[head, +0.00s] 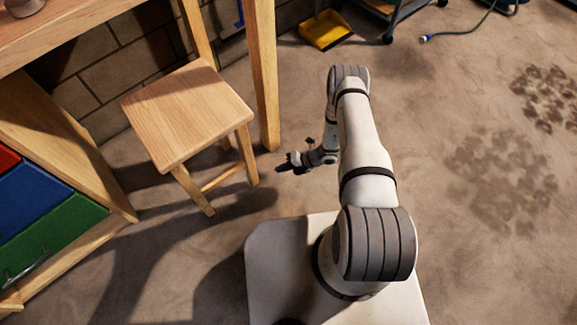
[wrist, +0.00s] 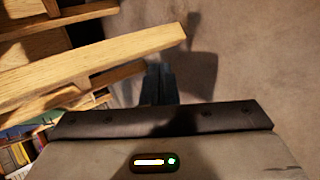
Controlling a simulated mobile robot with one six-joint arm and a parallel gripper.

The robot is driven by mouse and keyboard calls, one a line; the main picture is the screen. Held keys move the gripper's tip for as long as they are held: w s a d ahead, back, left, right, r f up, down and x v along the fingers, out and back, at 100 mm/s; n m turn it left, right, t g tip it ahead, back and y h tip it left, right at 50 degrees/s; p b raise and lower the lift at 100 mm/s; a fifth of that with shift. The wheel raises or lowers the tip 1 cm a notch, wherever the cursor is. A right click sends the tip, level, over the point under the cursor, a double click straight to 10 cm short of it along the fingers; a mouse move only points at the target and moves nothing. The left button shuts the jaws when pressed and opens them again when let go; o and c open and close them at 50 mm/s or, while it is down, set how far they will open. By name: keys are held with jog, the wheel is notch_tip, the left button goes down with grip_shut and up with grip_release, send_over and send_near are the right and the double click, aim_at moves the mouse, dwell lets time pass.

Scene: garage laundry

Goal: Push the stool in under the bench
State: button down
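The wooden stool (head: 190,112) stands upright on the floor, left of my arm in the head view. Its square seat shows fully, with the bench's drawer side to its left and a bench leg (head: 264,85) to its right. The wooden bench (head: 70,28) is at the top left, its top mostly out of frame. My gripper (head: 281,166) is low, just right of the stool's nearer right leg, with a small gap. Its dark fingers (wrist: 161,84) look closed together and empty in the wrist view. A pale wooden bar (wrist: 100,62) crosses there; I cannot tell which piece it belongs to.
Red, blue and green drawers (head: 45,240) stand left of the stool. A yellow dustpan (head: 325,30) lies beyond the bench leg. A wheeled cart (head: 390,15) and a green hose (head: 460,32) are at the back. The floor on the right is open, with dark stains.

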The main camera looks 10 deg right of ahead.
aim_at(256, 170)
jog(key=a, duration=0.8)
jog(key=shift+w+a, duration=0.15)
jog(key=shift+w, duration=0.3)
jog(key=shift+a, duration=0.1)
jog(key=shift+a, duration=0.25)
jog(key=d+b, duration=0.1)
jog(key=d, duration=0.7)
jog(key=shift+s+b, duration=0.35)
jog(key=shift+s, duration=0.05)
jog(key=shift+d, duration=0.1)
